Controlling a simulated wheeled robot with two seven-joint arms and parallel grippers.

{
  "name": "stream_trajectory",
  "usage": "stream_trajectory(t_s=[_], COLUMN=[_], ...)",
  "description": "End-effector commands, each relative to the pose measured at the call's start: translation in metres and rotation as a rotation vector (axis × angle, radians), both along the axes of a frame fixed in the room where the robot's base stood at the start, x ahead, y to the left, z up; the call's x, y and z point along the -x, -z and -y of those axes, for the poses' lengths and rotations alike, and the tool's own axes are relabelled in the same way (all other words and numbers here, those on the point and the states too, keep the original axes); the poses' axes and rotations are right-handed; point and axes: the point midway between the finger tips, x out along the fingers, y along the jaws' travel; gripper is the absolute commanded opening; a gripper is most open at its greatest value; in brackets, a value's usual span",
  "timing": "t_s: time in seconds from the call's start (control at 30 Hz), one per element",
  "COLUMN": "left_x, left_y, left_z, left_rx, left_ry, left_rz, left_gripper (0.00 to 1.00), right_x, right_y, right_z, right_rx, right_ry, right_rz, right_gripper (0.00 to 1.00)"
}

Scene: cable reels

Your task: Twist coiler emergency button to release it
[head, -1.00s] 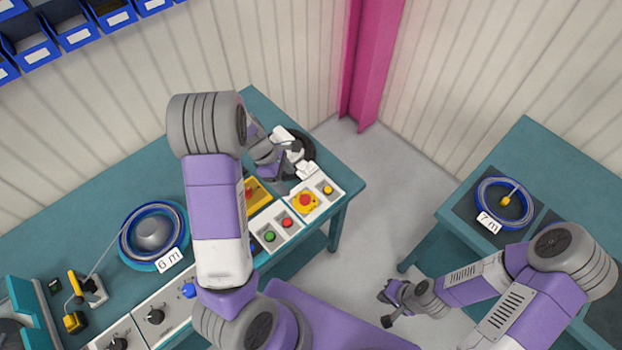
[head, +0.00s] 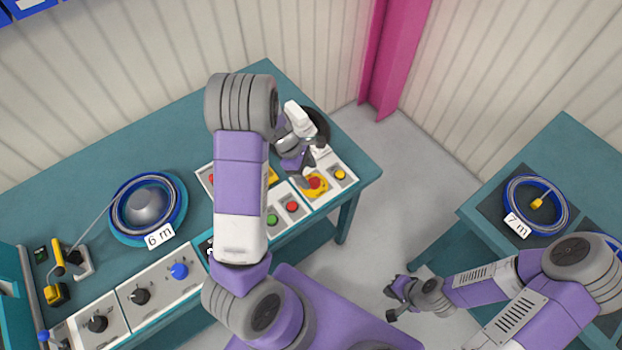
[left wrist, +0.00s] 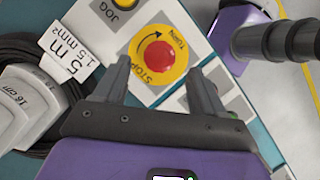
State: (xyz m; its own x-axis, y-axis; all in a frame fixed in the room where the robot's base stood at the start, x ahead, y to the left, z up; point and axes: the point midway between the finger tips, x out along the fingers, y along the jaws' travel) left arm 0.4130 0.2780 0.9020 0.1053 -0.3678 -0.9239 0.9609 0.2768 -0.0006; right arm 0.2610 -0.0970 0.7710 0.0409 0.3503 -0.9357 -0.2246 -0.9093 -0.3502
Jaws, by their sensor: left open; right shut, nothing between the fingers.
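The emergency button is a red mushroom knob on a yellow ring marked STOP and TURN, set in a white panel. In the left wrist view the emergency button (left wrist: 158,55) lies just beyond and between the fingertips. It also shows in the head view (head: 314,183), partly close under my gripper. My left gripper (left wrist: 160,78) is open and empty, its two fingers apart on either side of the button's lower edge; whether they touch it I cannot tell. In the head view my left gripper (head: 303,176) is over the panel. My right gripper (head: 392,300) is shut and empty, above the floor.
A yellow JOG button (head: 340,174) sits beside the emergency button. Green (head: 272,219) and red (head: 292,206) buttons are nearer. A black cable coil (left wrist: 30,95) with a 5 m tag (left wrist: 68,62) lies close by. A 7 m reel (head: 537,205) is on the right table.

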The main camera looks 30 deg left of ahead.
Motion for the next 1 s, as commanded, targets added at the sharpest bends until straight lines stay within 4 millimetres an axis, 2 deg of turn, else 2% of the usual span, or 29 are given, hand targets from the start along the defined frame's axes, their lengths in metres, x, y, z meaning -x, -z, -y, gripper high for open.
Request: stream_trajectory(t_s=[0.03,0.2,0.57,0.9,0.93,1.0], left_x=[0.0,-0.002,-0.003,-0.003,-0.003,-0.003], left_y=[0.01,0.027,0.031,0.031,0.031,0.031], left_z=[0.003,0.01,0.012,0.012,0.012,0.012], left_rx=[0.001,0.0,-0.001,0.0,0.0,0.0], left_ry=[-0.001,-0.001,-0.001,-0.001,-0.001,0.0], left_rz=[-0.003,-0.002,-0.001,0.0,0.0,-0.001], left_gripper=[0.7,0.7,0.7,0.18,0.14,0.14], right_x=[0.0,0.0,0.0,0.0,0.0,0.0], right_y=[0.004,0.008,0.009,0.009,0.009,0.009], right_z=[0.0,0.0,0.0,0.0,0.0,0.0], right_rx=[0.0,0.0,0.0,0.0,0.0,0.0], right_ry=[0.0,0.0,0.0,0.0,0.0,0.0], right_rz=[0.0,0.0,0.0,0.0,0.0,0.0], right_gripper=[0.0,0.0,0.0,0.0,0.0,0.0])
